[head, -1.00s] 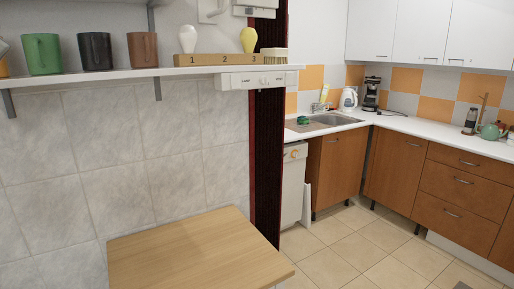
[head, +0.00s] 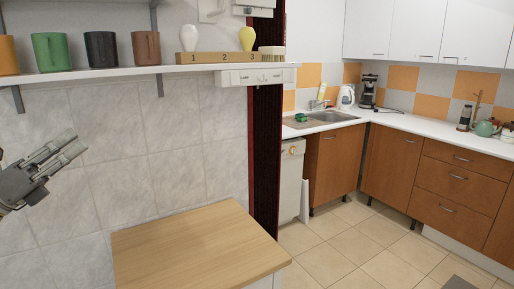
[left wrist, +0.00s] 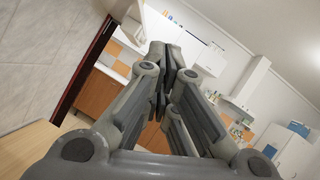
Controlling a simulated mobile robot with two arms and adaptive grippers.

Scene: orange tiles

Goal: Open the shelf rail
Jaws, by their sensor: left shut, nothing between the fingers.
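A white wall shelf (head: 120,73) runs along the upper left in the head view. At its right end a white panel with small markings and knobs (head: 255,77) sits under the shelf edge. I cannot tell which part is the shelf rail. My left gripper (head: 77,144) is at the far left, below the shelf and apart from it, in front of the tiled wall. It is shut and empty, pointing up and right. Its closed fingers (left wrist: 164,72) also show in the left wrist view. My right gripper is in neither view.
On the shelf stand several mugs (head: 100,50) and a wooden block numbered 1 to 3 (head: 215,58) with two bulbs and a brush. A wooden tabletop (head: 195,245) is below. A dark red post (head: 264,150) stands right of the wall. Open floor and kitchen counters lie beyond.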

